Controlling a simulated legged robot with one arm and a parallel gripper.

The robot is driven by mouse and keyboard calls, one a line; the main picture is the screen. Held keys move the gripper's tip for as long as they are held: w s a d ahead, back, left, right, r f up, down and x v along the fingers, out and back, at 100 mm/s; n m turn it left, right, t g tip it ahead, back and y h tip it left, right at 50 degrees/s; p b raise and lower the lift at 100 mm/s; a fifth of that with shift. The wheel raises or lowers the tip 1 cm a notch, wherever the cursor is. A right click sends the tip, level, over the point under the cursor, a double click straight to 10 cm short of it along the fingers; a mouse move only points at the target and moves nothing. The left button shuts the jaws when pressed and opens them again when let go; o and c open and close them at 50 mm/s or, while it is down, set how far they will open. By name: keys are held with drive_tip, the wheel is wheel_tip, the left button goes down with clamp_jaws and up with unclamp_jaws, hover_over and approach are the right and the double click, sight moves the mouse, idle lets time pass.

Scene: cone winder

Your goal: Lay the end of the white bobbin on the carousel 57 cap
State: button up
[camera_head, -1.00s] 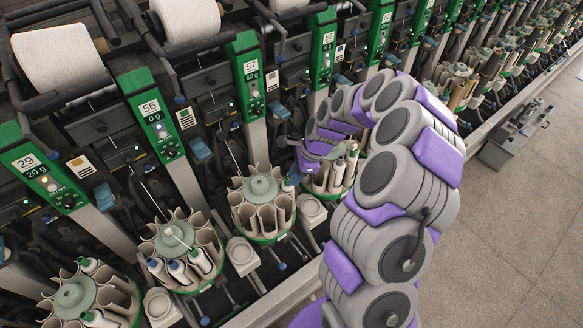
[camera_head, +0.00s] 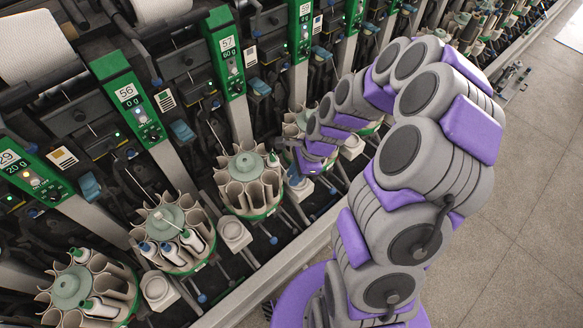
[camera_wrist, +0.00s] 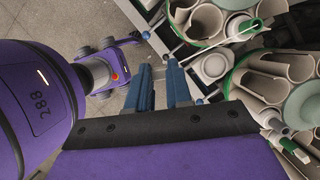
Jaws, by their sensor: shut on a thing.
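The carousel under panel 57 (camera_head: 225,43) is a ring of beige pockets (camera_head: 236,198) with a round grey-green cap (camera_head: 245,165) on top. A white bobbin with a green tip (camera_head: 273,159) stands in its right side. My gripper (camera_head: 300,165) is just right of that bobbin, apart from the cap.
Another carousel (camera_head: 72,287) stands lower left. A further carousel (camera_head: 291,131) is behind my gripper. Posts and machine parts crowd the back; grey floor (camera_head: 500,230) is clear at right.

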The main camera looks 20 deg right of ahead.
drive_tip(key=shift+s+r+p, duration=0.2)
drive_tip(key=shift+r+p, duration=1)
drive_tip(key=shift+r, duration=0.3)
